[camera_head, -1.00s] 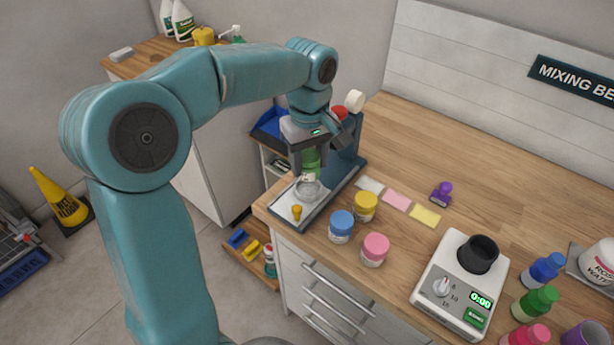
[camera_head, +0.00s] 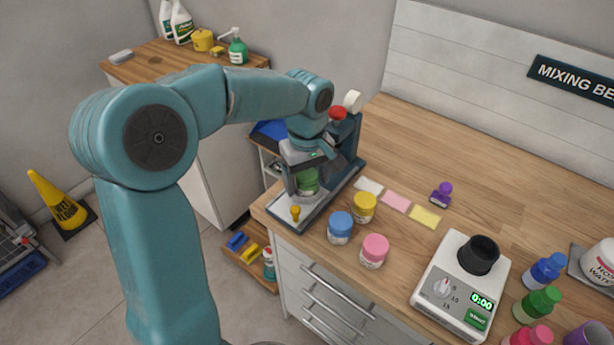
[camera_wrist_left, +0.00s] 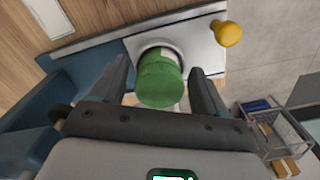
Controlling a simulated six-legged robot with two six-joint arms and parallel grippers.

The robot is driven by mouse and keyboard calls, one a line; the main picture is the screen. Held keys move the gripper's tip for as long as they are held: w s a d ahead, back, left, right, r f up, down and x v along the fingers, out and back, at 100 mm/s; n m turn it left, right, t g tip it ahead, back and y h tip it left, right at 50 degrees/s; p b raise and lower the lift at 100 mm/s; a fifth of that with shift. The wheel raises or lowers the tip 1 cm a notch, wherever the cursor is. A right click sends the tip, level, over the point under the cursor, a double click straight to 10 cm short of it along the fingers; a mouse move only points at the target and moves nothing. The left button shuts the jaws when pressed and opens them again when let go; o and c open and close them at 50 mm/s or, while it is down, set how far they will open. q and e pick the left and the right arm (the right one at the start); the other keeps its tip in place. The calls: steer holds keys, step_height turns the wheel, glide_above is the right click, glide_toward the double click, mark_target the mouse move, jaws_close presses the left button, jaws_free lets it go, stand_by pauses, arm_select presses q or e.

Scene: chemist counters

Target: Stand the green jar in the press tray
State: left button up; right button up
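The green jar (camera_head: 308,181) with its green lid stands upright in the round press tray on the press base (camera_head: 318,209). In the left wrist view the green jar (camera_wrist_left: 160,78) sits between my fingers, with the pale round tray rim (camera_wrist_left: 160,43) just behind it. My left gripper (camera_head: 306,186) is lowered around the jar from above. In the wrist view a narrow gap shows between the jar and each finger of my left gripper (camera_wrist_left: 162,85), so it looks open. The fingers hide part of the jar in the head view. My right gripper is not seen.
The press column (camera_head: 345,140) stands close behind my gripper, and a yellow knob (camera_head: 295,212) is at the base's front. Blue (camera_head: 340,226), yellow (camera_head: 364,207) and pink (camera_head: 374,250) jars stand to the right.

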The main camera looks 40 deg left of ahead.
mark_target(307, 175)
arm_select(q)
steer(key=shift+r+p, duration=0.45)
step_height(307, 175, up, 12)
steer(key=p, duration=0.1)
steer(key=shift+f, duration=0.1)
stand_by(0.4)
